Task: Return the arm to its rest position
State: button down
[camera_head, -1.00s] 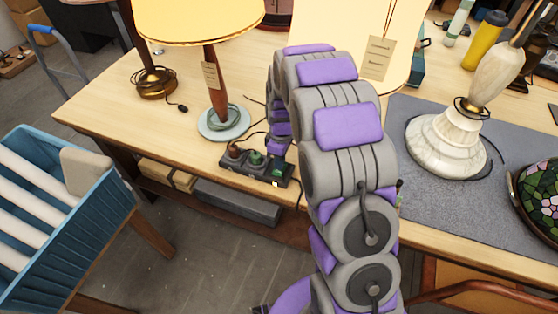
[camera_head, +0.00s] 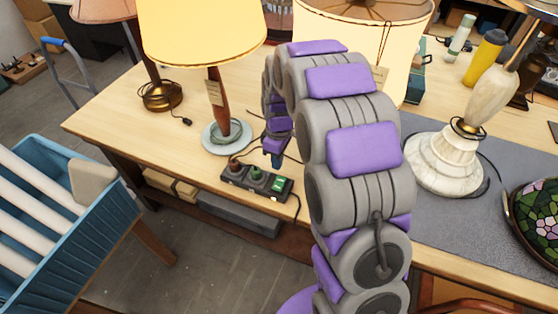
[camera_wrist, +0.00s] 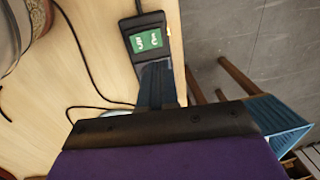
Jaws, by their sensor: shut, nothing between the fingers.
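My grey and purple arm rises from the bottom of the head view and arches over the table's front edge. My gripper (camera_head: 275,158) points down above the table, just behind the right part of the power strip in that picture. In the wrist view my gripper (camera_wrist: 160,72) shows as dark fingers pressed together, with nothing between them. The power strip (camera_head: 236,176) lies along the front edge of the table, with plugs in it and a green switch at its right end. The strip's green end also shows in the wrist view (camera_wrist: 137,24), beyond the fingertips. I cannot tell the exact gap.
A lit lamp with a wooden stem (camera_head: 215,100) stands left of my gripper. A marble lamp (camera_head: 445,160) stands on the grey mat (camera_head: 440,230) at right. A stained-glass shade (camera_head: 540,210) is at far right. A blue crate (camera_head: 60,230) stands off the table's left.

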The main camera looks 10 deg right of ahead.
jog(key=shift+a, duration=0.25)
jog(key=shift+d, duration=0.1)
jog(key=s+r+m, duration=0.3)
jog(key=s+r, duration=0.2)
jog(key=s, duration=0.3)
jog(key=s+r+m, duration=0.2)
jog(key=s+r, duration=0.4)
jog(key=s, duration=0.3)
jog(key=s+d+r+m, duration=0.1)
jog(key=s+m, duration=0.4)
jog(key=s, duration=1.3)
jog(key=shift+d+r+m+g+h, duration=0.2)
jog(key=shift+r+m+g+h, duration=0.15)
jog(key=shift+r, duration=0.2)
jog(key=shift+w, duration=0.1)
